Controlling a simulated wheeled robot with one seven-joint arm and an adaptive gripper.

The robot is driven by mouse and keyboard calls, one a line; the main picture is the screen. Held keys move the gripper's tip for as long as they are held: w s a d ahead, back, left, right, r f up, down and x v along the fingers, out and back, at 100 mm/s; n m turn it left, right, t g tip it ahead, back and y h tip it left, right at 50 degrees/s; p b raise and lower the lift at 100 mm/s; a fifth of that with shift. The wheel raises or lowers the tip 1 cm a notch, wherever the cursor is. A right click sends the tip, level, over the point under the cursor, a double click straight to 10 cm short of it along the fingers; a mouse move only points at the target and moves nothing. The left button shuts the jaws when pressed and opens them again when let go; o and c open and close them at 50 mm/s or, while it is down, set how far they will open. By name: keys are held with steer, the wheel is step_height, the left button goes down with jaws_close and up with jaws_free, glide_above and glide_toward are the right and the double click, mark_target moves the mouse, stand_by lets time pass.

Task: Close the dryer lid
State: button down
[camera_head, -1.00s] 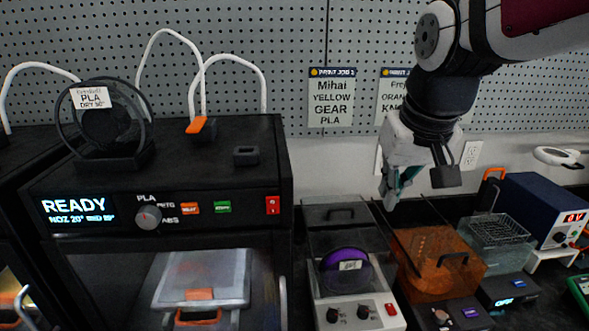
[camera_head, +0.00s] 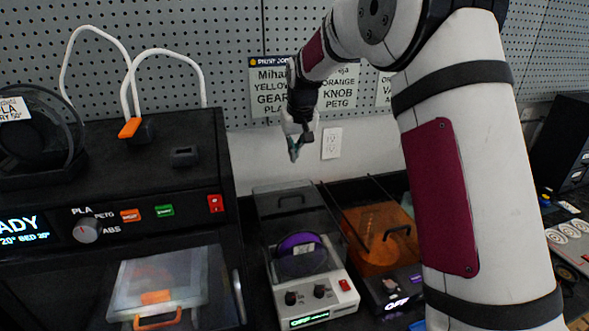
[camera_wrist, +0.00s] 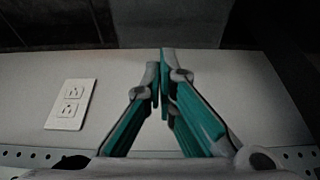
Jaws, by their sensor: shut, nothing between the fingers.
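The dryer (camera_head: 335,297) is a white-fronted box with two black knobs, a red switch and an OFF display. A purple spool (camera_head: 298,243) sits inside it. Its smoky clear lid (camera_head: 282,218) appears raised at the back, with a dark handle (camera_head: 289,199) near the top edge. My gripper (camera_head: 294,156) is in the air above and behind the lid, in front of the wall, apart from the lid. Its teal fingers meet at the tips in the wrist view (camera_wrist: 161,82) and hold nothing. The wrist view does not show the dryer.
A box with an orange clear cover (camera_head: 372,252) stands just right of the dryer. A black printer (camera_head: 110,185) stands on the left, its top higher than the dryer. A wall outlet (camera_head: 332,143) is behind my gripper.

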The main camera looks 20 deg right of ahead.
steer(key=p, duration=0.1)
glide_above(295, 200)
steer(key=w, duration=0.4)
step_height(295, 200, down, 9)
steer(key=shift+d+r, duration=0.1)
steer(key=shift+r, duration=0.1)
steer(key=s, duration=0.1)
steer(key=s+p, duration=0.1)
steer(key=s, duration=0.1)
steer(key=shift+f+p, duration=0.25)
steer(key=shift+p, duration=0.05)
steer(key=shift+s+f, duration=0.25)
steer(key=shift+s, duration=0.1)
steer(key=shift+s, duration=0.1)
